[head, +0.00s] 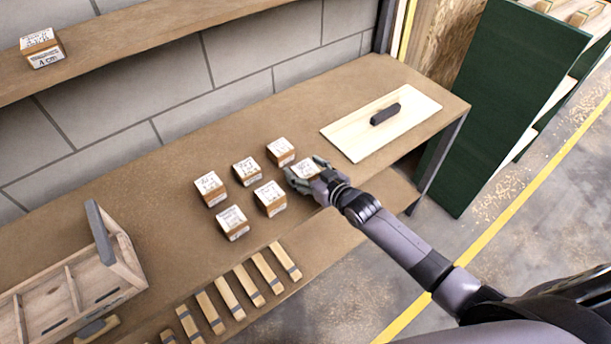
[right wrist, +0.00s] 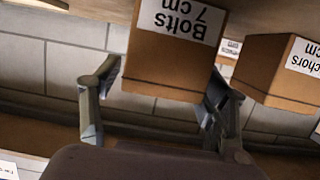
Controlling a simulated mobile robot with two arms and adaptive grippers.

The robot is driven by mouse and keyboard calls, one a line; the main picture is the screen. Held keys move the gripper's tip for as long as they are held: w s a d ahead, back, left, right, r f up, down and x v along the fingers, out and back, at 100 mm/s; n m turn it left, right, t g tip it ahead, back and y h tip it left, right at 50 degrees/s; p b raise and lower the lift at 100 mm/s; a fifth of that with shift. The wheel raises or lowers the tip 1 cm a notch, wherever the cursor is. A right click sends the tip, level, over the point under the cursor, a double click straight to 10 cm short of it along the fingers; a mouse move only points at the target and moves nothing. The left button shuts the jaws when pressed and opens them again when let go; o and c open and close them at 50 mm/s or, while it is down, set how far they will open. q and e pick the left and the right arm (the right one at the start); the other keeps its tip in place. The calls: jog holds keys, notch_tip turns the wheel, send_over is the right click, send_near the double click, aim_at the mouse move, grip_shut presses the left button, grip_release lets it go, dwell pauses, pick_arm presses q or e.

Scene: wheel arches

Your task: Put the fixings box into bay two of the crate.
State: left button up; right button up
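My right gripper (head: 306,170) is at a small brown box with a white label (head: 308,167), front right of a group of similar boxes on the bench. In the right wrist view this box (right wrist: 170,65) reads "Bolts 7 cm", upside down. The fingers (right wrist: 160,85) stand on either side of it, close to its faces; whether they press on it I cannot tell. The box appears to be at bench level. The wooden crate (head: 125,283), with dividers, is at the lower left, partly cut off. Its bay numbers are not visible. My left gripper is not in view.
Several labelled boxes (head: 246,170) stand close beside the gripper; an "…chors" box (right wrist: 265,75) is nearest in the wrist view. A pale board (head: 350,140) with a dark bar lies to the right. Wooden strips (head: 230,297) lie along the front. A shelf (head: 130,35) runs above.

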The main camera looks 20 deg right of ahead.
grip_shut()
jog(key=shift+w+r, duration=0.1)
jog(key=shift+r, duration=0.05)
dwell(0.8)
